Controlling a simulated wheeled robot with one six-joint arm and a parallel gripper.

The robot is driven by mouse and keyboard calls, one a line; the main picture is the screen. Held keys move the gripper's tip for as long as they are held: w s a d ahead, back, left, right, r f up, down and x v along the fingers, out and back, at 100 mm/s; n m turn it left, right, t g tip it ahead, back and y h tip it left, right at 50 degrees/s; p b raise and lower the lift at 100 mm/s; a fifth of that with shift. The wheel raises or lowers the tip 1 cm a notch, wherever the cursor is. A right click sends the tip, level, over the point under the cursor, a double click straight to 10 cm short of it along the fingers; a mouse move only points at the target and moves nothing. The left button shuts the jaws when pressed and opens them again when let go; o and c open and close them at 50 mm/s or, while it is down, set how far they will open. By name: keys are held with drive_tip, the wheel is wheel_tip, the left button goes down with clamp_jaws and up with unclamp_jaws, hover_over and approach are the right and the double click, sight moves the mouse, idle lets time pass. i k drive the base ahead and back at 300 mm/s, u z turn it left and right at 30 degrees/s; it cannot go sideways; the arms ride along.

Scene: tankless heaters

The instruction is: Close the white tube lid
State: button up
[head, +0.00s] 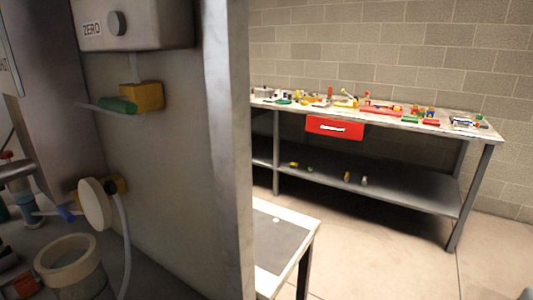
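A wide off-white tube (68,250) stands at the lower left. Its round mouth faces up and looks open. A round off-white disc (95,204), which looks like the lid, stands on edge above and to the right of the tube, apart from its mouth. A thin white hose (125,240) curves down to the right of the disc. I cannot make out my gripper in this view.
A grey panel (175,190) and its edge post (228,150) stand right of the tube. A green-handled valve (118,105) sits below a ZERO control box (150,25).

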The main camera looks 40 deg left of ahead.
sight(103, 201)
drive_tip(key=i, duration=1.9)
drive_tip(key=u, duration=4.1)
drive_tip(key=k, duration=0.5)
drive_tip(key=u, duration=1.25)
drive_tip(key=i, duration=0.8)
drive_tip(key=z, duration=0.5)
